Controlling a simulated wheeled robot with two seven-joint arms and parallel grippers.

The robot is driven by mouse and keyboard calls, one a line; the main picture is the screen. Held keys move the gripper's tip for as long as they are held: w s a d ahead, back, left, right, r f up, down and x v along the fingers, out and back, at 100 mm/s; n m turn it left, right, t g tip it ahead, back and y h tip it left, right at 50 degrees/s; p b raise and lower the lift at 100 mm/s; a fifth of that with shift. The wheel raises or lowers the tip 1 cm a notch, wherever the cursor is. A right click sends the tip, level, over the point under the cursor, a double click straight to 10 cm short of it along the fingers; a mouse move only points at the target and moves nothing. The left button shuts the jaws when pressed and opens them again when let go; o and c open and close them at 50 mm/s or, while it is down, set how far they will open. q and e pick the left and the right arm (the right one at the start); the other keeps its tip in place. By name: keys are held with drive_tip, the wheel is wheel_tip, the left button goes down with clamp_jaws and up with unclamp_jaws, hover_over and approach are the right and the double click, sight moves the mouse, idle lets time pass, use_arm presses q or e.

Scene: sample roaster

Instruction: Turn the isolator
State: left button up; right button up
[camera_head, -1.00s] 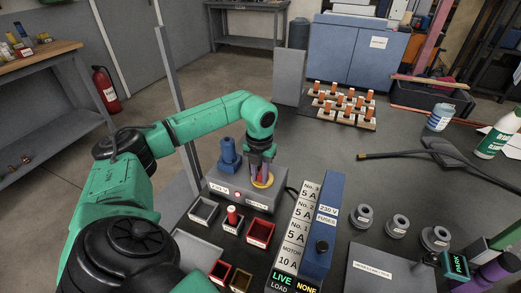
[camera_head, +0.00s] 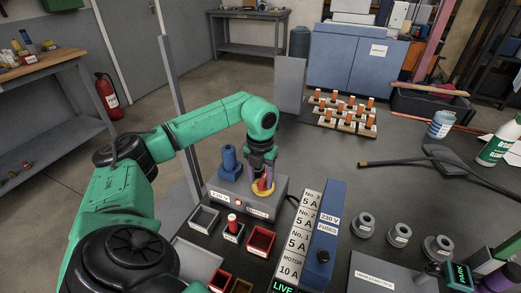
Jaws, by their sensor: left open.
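The isolator is a red handle (camera_head: 263,185) on a yellow disc (camera_head: 257,194), on top of a grey box (camera_head: 222,190) labelled 230 V. My left gripper (camera_head: 262,172) points down right above the handle, with its purple fingers apart. The fingertips are at or just above the handle's top. I cannot tell whether they touch it. The handle's exact angle is hard to read, as the fingers partly cover it. A purple part at the lower right edge (camera_head: 492,281) may belong to my right arm, but its jaws cannot be made out.
A blue cylinder (camera_head: 230,158) stands on the box just left of the isolator. Small trays (camera_head: 203,218) sit in front. A blue fuse unit (camera_head: 326,222) stands to the right. Several orange-topped pieces stand on racks (camera_head: 350,127) behind.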

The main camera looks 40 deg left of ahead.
use_arm(q)
wheel_tip(320, 180, up, 13)
drive_tip(key=p, duration=0.1)
drive_tip(key=shift+f, duration=0.15)
